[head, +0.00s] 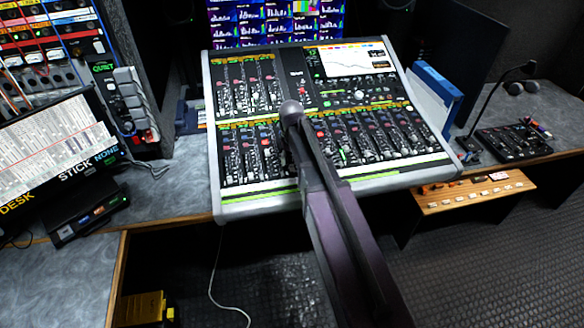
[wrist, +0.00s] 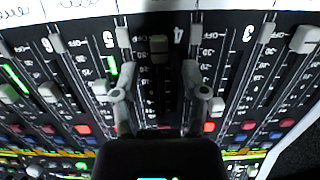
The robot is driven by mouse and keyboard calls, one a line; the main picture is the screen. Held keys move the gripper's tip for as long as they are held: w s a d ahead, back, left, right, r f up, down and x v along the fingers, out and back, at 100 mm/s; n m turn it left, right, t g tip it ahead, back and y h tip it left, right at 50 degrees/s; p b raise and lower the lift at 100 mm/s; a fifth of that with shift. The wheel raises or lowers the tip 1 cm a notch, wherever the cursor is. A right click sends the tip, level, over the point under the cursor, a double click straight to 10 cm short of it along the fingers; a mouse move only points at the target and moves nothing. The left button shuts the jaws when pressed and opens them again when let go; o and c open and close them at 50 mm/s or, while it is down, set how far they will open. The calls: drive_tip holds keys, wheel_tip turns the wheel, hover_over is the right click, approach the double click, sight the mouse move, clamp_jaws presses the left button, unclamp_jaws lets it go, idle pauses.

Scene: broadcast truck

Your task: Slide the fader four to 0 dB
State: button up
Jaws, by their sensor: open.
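The mixing console (head: 385,183) stands on the desk in the head view, with rows of faders and knobs. My gripper (head: 291,110) reaches over its lower fader bank and hides part of it. In the wrist view the panel appears upside down, with numbers 5, 4 and 3 near the top. My gripper (wrist: 157,82) is open, its two pale fingers apart over the panel. A dark grey-brown fader cap, fader four (wrist: 158,48), lies in the gap between the fingers, beside the number 4. It sits near the top end of its slot in this view. Contact cannot be told.
Neighbouring fader caps (wrist: 100,87) and (wrist: 215,105) sit close outside the fingers. A blue binder (head: 438,85) and a small control box (head: 513,143) are at the right. A wooden drawer (head: 475,190) juts out below.

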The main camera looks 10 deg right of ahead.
drive_tip(key=shift+f+b, duration=0.6)
drive_tip(key=shift+f, duration=0.25)
clamp_jaws()
